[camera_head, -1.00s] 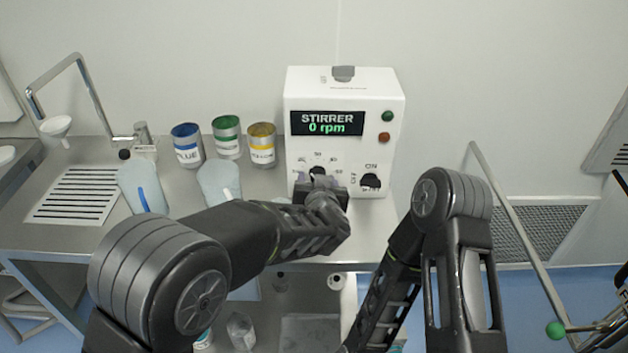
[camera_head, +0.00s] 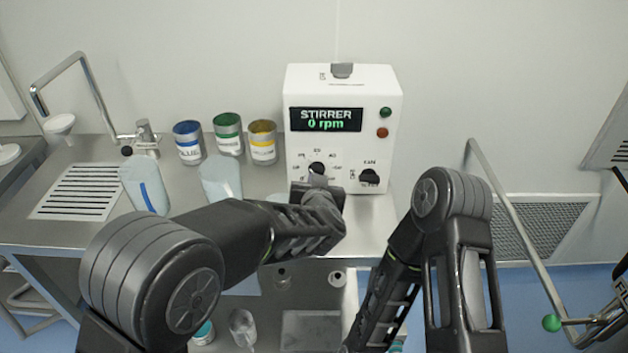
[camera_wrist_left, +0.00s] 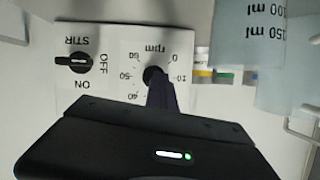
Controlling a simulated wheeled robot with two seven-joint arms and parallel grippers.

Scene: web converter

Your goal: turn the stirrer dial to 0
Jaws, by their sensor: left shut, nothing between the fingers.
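The white stirrer box (camera_head: 342,88) stands on the bench against the wall. Its display (camera_head: 326,119) reads "STIRRER 0 rpm". The black stirrer dial (camera_head: 317,168) is low on its front, ringed by numbers. It also shows in the wrist view (camera_wrist_left: 152,74), upside down, partly hidden by my finger, so its pointer is unclear. My left gripper (camera_head: 318,181) is shut and empty, its tip at the dial; it also shows in the wrist view (camera_wrist_left: 160,92). I cannot tell whether it touches. My right arm is in view, but its gripper is not.
A second black switch (camera_head: 369,178), marked STIR, OFF and ON in the wrist view (camera_wrist_left: 74,61), sits right of the dial. Blue (camera_head: 188,142), green (camera_head: 228,134) and yellow (camera_head: 263,142) labelled cans and two clear beakers (camera_head: 221,180) stand left of the box.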

